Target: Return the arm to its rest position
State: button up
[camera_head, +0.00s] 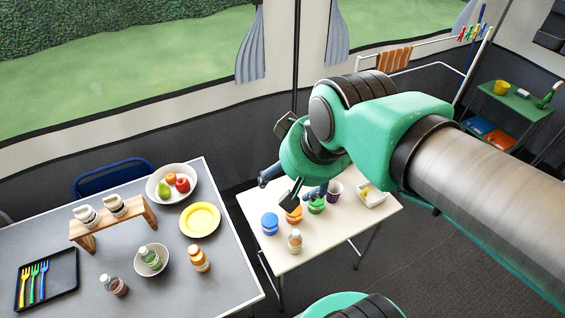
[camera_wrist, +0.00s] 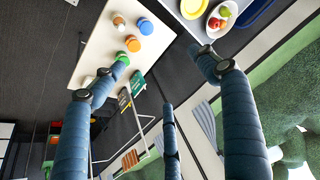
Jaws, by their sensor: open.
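My arm, green and grey, reaches in from the right in the head view. My gripper (camera_head: 289,186) hangs over the far edge of the small white table (camera_head: 288,258), and my wrist partly hides it. In the wrist view my gripper (camera_wrist: 160,76) has three blue padded fingers spread wide apart, with nothing held between them. The left finger overlaps the white table and the green-lidded jar in that view.
The white table bears a blue-lidded jar (camera_head: 270,223), a bottle (camera_head: 295,241), orange and green jars, a cup and a white tray (camera_head: 373,197). The grey table (camera_head: 185,287) at left holds a fruit bowl, yellow plate and bottles. A drying rack and green shelf (camera_head: 515,104) stand behind.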

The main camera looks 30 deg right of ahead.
jog(key=shift+s+a+r+n, duration=0.1)
jog(key=shift+s+r+n, duration=0.1)
jog(key=shift+s+n, duration=0.25)
jog(key=shift+s+r+n, duration=0.2)
jog(key=shift+s+n, duration=0.15)
jog(key=shift+s, duration=0.1)
